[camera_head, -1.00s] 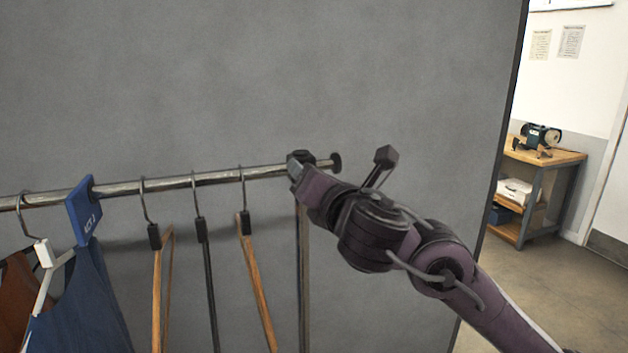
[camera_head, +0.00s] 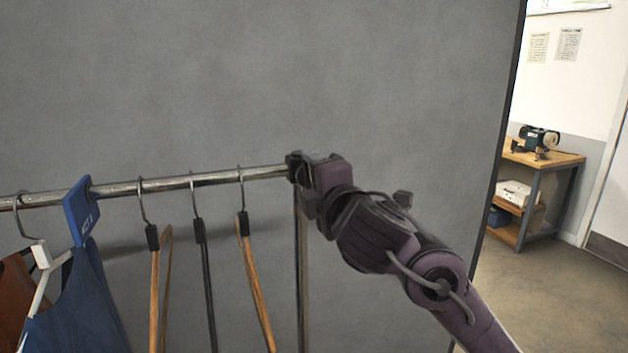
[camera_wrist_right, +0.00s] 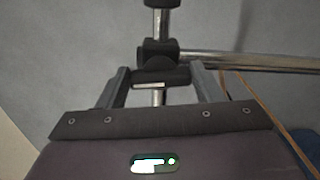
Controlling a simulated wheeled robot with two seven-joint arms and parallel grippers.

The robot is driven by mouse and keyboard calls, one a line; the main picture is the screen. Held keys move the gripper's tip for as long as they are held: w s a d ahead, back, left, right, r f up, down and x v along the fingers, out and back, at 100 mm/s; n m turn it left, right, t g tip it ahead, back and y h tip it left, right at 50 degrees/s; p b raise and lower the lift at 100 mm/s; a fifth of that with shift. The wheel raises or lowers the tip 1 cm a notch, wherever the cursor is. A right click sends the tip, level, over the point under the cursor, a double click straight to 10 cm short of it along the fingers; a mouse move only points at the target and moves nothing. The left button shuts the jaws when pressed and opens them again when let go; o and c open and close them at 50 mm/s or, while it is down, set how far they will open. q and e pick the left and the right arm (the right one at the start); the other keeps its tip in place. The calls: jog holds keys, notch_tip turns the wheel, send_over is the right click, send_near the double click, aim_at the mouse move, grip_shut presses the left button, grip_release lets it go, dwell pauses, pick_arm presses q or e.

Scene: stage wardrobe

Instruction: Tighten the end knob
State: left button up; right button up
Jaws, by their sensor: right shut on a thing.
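The chrome rail (camera_head: 190,181) ends at a dark joint in the middle of the head view, beside my right gripper (camera_head: 298,168). In the right wrist view the dark joint (camera_wrist_right: 158,52) shows ahead of my fingers, with the rail (camera_wrist_right: 250,63) running right. A dark knob-like piece (camera_wrist_right: 160,77) with a pale mark lies between the two fingers of my right gripper (camera_wrist_right: 160,82), which is shut on it. In the head view my gripper and wrist hide the knob and the rail's far end. My left gripper is in neither view.
Several hangers hang on the rail left of my gripper, the nearest a wooden one (camera_head: 256,285). A blue tag (camera_head: 82,208) and blue garment (camera_head: 78,305) hang farther left. A grey panel (camera_head: 400,80) stands behind. A workbench (camera_head: 545,158) stands at far right.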

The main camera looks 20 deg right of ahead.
jog(key=shift+m, duration=0.6)
jog(key=shift+f, duration=0.1)
jog(key=o, duration=1)
jog(key=shift+s, duration=0.15)
jog(key=s, duration=0.3)
jog(key=s+p, duration=0.1)
jog(key=s, duration=0.3)
jog(key=shift+s+d, duration=0.2)
jog(key=shift+s, duration=0.1)
